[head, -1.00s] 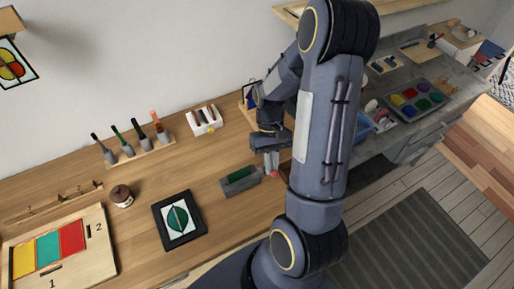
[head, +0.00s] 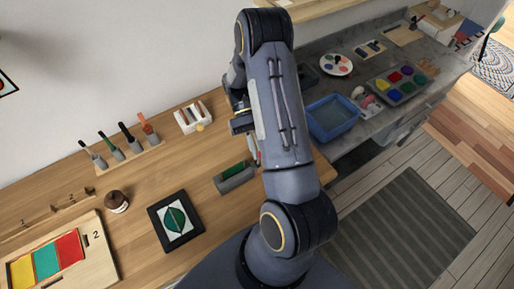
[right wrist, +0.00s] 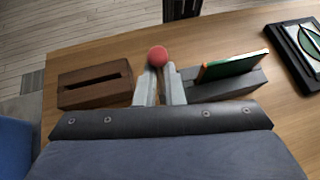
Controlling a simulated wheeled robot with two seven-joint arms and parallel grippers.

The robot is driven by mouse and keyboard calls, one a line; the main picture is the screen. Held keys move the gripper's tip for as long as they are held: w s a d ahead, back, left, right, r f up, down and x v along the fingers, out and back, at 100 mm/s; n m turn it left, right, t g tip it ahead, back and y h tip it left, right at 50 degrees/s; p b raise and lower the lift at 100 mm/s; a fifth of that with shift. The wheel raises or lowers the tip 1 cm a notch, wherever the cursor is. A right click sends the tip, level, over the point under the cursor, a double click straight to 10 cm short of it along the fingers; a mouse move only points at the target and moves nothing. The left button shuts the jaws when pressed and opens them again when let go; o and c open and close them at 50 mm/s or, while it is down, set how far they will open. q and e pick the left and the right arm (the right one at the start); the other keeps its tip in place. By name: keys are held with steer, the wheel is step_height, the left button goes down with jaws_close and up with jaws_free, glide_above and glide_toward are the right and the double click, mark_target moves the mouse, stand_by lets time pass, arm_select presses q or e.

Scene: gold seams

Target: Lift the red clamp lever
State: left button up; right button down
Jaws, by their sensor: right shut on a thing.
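The red clamp lever shows as a round red knob (right wrist: 157,56) between my fingertips in the right wrist view. My right gripper (right wrist: 158,82) is shut on it. In the head view the gripper (head: 254,150) is mostly hidden behind my arm, beside the clamp. The grey clamp block (head: 237,181) stands on the wooden bench and holds a green piece (head: 233,170) upright in its slot. In the right wrist view this clamp block (right wrist: 225,88) is just right of the fingers. How the lever joins the clamp is hidden. My left gripper is out of view.
A brown slotted block (right wrist: 95,85) is left of the fingers in the right wrist view. A black-framed leaf panel (head: 176,221) lies left of the clamp. A brown jar (head: 117,201), tool rack (head: 130,160) and white holder (head: 193,118) stand farther left and back.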

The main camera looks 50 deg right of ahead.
steer(key=shift+r, duration=0.15)
steer(key=c, duration=1.5)
jaws_free()
steer(key=shift+s, duration=0.1)
steer(key=shift+w+d, duration=0.15)
steer(key=shift+w, duration=0.2)
steer(key=b+v, duration=0.2)
steer(key=v, duration=0.5)
steer(key=shift+s+r, duration=0.1)
steer(key=shift+s, duration=0.05)
